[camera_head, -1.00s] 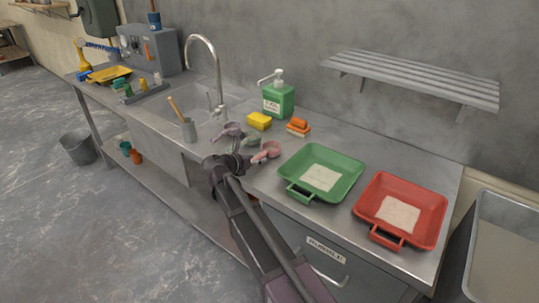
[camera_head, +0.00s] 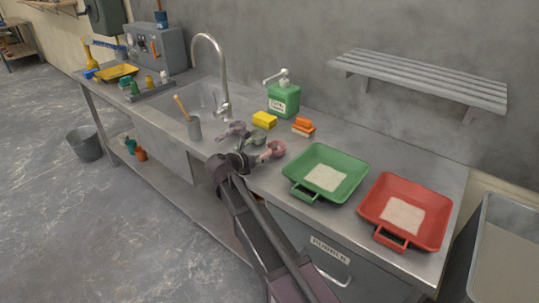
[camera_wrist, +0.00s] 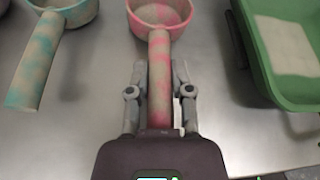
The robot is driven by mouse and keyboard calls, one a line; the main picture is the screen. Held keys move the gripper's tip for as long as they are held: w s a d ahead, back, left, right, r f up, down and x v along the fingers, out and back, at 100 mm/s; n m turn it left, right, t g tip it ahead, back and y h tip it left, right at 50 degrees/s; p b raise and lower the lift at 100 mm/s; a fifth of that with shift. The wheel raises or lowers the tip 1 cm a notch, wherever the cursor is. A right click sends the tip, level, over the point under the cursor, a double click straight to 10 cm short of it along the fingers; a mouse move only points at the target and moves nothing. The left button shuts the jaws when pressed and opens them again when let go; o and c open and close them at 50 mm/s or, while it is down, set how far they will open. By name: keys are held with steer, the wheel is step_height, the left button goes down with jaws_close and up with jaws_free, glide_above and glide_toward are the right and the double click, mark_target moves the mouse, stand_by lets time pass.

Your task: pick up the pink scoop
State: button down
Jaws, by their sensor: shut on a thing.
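The pink scoop (camera_head: 273,150) is on the steel counter, left of the green tub. In the wrist view its round bowl (camera_wrist: 161,12) is at the top and its pale-smeared handle runs down between my fingers. My gripper (camera_wrist: 160,84) is shut on the handle, one finger on each side. In the head view my gripper (camera_head: 243,163) is at the counter's front edge beside the scoop. I cannot tell whether the scoop is clear of the counter.
A green-teal scoop (camera_wrist: 40,55) lies left of the pink one, and a purple scoop (camera_head: 230,131) is farther left. The green tub (camera_head: 326,172) and red tub (camera_head: 405,211) stand to the right. A yellow sponge (camera_head: 264,120) and green pump bottle (camera_head: 284,99) are behind.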

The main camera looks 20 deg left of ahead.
steer(key=shift+r, duration=0.1)
step_height(320, 180, up, 4)
steer(key=p, duration=0.4)
steer(key=s+a+p, duration=0.1)
steer(key=s+a, duration=0.1)
steer(key=s, duration=1.3)
steer(key=shift+s+a+r, duration=0.35)
steer(key=shift+r, duration=0.05)
step_height(320, 180, up, 26)
steer(key=p, duration=2.6)
